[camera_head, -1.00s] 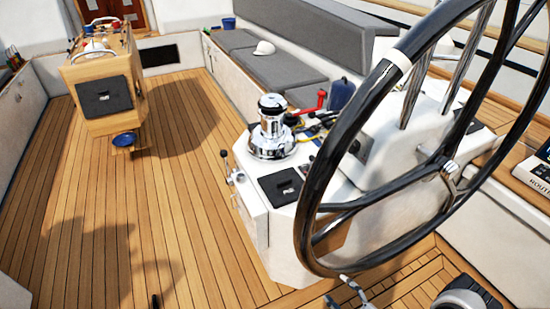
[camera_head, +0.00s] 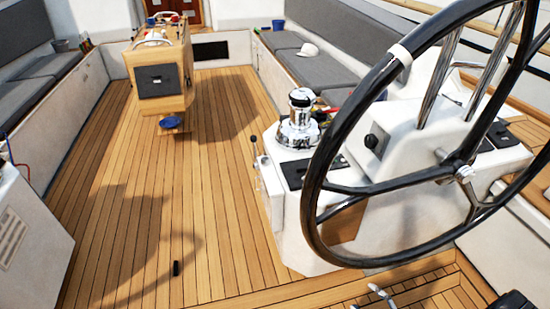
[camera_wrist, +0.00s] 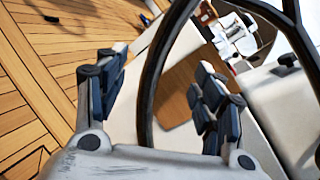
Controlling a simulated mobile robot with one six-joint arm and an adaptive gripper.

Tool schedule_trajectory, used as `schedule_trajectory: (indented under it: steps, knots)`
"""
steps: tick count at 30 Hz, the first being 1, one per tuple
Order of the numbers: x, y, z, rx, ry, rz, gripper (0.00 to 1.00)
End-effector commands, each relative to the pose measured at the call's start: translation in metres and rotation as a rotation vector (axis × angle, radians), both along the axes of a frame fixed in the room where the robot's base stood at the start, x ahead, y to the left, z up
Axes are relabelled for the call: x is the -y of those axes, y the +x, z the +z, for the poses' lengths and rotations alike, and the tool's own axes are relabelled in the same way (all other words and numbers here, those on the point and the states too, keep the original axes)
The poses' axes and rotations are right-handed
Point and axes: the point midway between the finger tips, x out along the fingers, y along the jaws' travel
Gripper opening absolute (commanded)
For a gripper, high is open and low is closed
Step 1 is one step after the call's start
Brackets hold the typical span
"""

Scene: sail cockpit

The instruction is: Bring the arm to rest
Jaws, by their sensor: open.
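My gripper (camera_wrist: 160,95) shows in the wrist view, its two dark-padded fingers spread apart and nothing held between them. The black rim of the large steering wheel (camera_wrist: 152,85) crosses the picture between the fingers; I cannot tell how far beyond them it is. In the head view the steering wheel (camera_head: 318,170) stands at the right. I cannot make out the gripper in the head view.
The white helm console (camera_head: 290,225) carries a chrome winch (camera_head: 299,125). A wooden table box (camera_head: 160,75) stands farther back on the teak deck (camera_head: 215,180). Grey cushioned benches (camera_head: 290,65) line the sides. A white cabinet (camera_head: 30,225) is at the left. The deck's middle is mostly clear.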

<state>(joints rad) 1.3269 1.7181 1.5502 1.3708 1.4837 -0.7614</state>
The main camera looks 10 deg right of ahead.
Motion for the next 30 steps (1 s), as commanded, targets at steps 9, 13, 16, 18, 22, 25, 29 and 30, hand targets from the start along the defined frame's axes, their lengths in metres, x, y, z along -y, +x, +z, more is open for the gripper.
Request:
schedule_trajectory:
  steps: [9,13,16,18,22,25,29,30]
  knots:
    - [-0.011,0.034,0.081,-0.038,-0.127,0.302,0.62]
    - [-0.031,0.049,0.132,-0.07,-0.223,0.489,0.62]
    - [-0.051,0.056,0.172,-0.098,-0.311,0.632,0.62]
    - [-0.067,0.058,0.198,-0.117,-0.379,0.726,0.62]
    - [-0.097,0.056,0.244,-0.152,-0.518,0.889,0.62]
    - [-0.12,0.049,0.277,-0.174,-0.636,1.0,0.62]
    - [-0.148,0.035,0.315,-0.195,-0.805,1.124,0.62]
    - [-0.156,0.029,0.326,-0.2,-0.859,1.156,0.62]
